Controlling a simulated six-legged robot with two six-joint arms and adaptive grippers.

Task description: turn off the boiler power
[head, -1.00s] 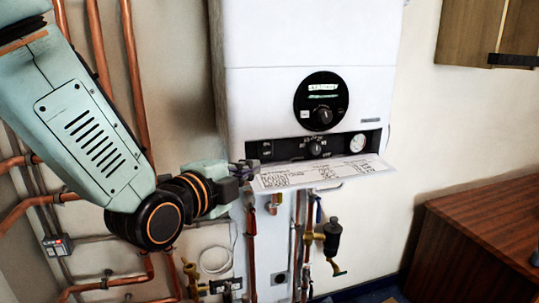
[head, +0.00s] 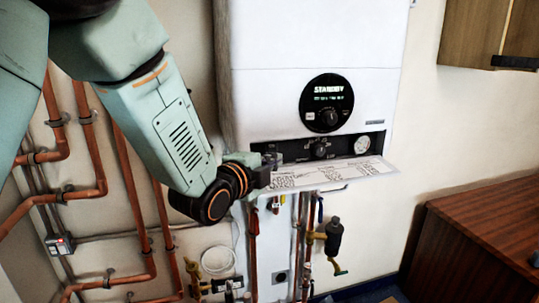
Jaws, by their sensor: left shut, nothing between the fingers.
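The white boiler (head: 300,100) hangs on the wall in the head view. Its round black dial (head: 327,102) has a lit display reading STANDBY. Below it is a black control strip (head: 345,144) with a middle knob (head: 319,150) and a white round gauge (head: 362,144) at the right. My left gripper (head: 272,162) is shut and empty, at the left end of this strip, just above the folded-down flap. It partly covers the small switches there; I cannot tell whether it touches them. My right gripper is not in view.
The open flap (head: 345,172) with printed text juts out under the strip. Copper pipes (head: 128,185) run up the left wall, with a small wall switch (head: 60,244) showing a red light. Valves (head: 332,237) hang below the boiler. A wooden cabinet (head: 480,240) stands at the right.

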